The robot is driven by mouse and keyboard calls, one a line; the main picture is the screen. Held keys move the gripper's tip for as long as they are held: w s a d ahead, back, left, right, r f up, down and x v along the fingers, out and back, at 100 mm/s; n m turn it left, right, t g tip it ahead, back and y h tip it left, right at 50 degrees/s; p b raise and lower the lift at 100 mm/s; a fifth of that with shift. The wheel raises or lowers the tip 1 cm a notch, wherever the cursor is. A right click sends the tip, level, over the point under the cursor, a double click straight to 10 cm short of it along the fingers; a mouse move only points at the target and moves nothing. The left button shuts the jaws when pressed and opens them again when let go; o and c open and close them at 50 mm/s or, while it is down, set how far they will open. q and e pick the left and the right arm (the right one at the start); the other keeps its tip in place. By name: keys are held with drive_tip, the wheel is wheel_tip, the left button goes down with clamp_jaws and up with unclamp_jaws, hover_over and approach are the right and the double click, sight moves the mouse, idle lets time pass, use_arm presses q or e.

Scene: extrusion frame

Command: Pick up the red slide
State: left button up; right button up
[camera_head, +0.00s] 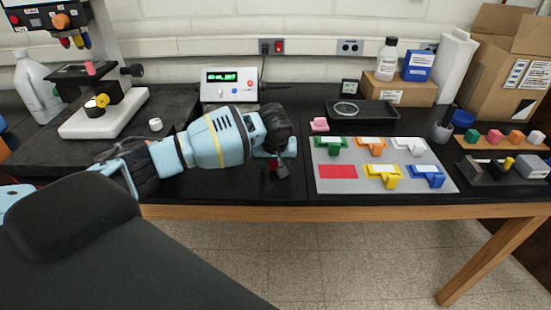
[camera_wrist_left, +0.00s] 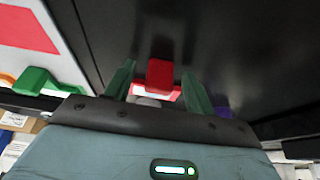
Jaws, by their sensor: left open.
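The red slide (camera_wrist_left: 160,74) lies between the two fingers of my left gripper (camera_wrist_left: 158,80) in the left wrist view, with a white part just below it. My left gripper is open, with a finger on either side of the red slide; I cannot tell whether they touch it. In the head view my left gripper (camera_head: 277,164) points down at the black bench, left of the grey board. Only a little of the red slide (camera_head: 272,168) shows there, mostly hidden by the gripper. My right gripper is not in view.
The grey board (camera_head: 322,184) holds several coloured slides and a flat red rectangle (camera_head: 337,172). A pink block (camera_head: 319,125) and a black tray (camera_head: 385,117) stand behind it. A white display box (camera_head: 230,85) and a microscope (camera_head: 103,110) stand to the left.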

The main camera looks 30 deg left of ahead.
use_arm(q)
drive_tip(key=shift+f, duration=0.2)
drive_tip(key=shift+r, duration=0.1)
drive_tip(key=c, duration=1.1)
drive_tip(key=shift+c, duration=0.2)
drive_tip(key=shift+r, duration=0.45)
drive_tip(key=r, duration=0.2)
drive_tip(key=shift+s+d+r, duration=0.1)
drive_tip(key=shift+d+r, duration=0.2)
drive_tip(key=shift+r, duration=0.1)
drive_tip(key=s+d+r, duration=0.1)
drive_tip(key=s+d, duration=0.6)
drive_tip(key=d, duration=0.6)
drive_tip(key=shift+s+d, duration=0.15)
drive_tip(key=shift+s, duration=0.15)
